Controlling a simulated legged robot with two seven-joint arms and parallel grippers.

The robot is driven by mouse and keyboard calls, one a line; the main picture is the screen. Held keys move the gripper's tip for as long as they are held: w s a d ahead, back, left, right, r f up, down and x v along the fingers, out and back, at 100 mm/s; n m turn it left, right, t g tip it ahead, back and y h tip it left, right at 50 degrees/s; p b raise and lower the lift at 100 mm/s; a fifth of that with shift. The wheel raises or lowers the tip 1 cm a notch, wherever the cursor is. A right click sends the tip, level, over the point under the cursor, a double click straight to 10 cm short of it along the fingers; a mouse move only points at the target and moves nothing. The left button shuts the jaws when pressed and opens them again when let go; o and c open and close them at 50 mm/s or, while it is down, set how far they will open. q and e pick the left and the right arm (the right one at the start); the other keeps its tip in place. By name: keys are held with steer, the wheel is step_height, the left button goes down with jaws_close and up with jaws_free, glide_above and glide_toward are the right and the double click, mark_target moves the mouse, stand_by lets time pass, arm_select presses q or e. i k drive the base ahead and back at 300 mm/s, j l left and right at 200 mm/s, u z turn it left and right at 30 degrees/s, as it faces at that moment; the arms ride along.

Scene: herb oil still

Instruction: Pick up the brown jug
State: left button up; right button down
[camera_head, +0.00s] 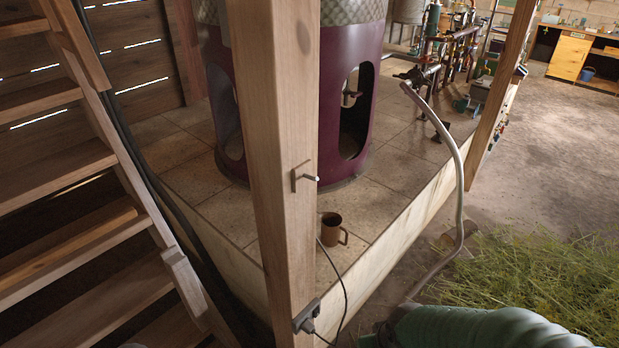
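The brown jug (332,230), a small mug-like vessel with a handle on its right side, stands upright on the tiled platform (377,201). It is just right of the wooden post (277,150) and close to the platform's front edge. Its dark open top faces up. The post stands very near its left side in the picture, but the jug shows almost whole. Neither of my grippers is in view, and nothing is seen touching the jug.
A large purple still (300,90) with cut-out openings stands behind the post. A black cable (345,290) hangs near the jug. Wooden stairs (75,220) are at left. A grey hose (459,190), cut herbs (540,285) and a green ribbed object (480,328) are at right.

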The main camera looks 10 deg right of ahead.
mark_target(331, 222)
steer(key=l+u, duration=0.4)
steer(key=l, duration=0.2)
steer(key=i+l+u, duration=0.1)
steer(key=l+u, duration=0.4)
steer(key=l, duration=0.2)
steer(key=l+u, duration=0.5)
steer(key=l, duration=0.2)
steer(key=k+l+u, duration=0.1)
steer(key=l+u, duration=0.35)
steer(key=l, duration=0.25)
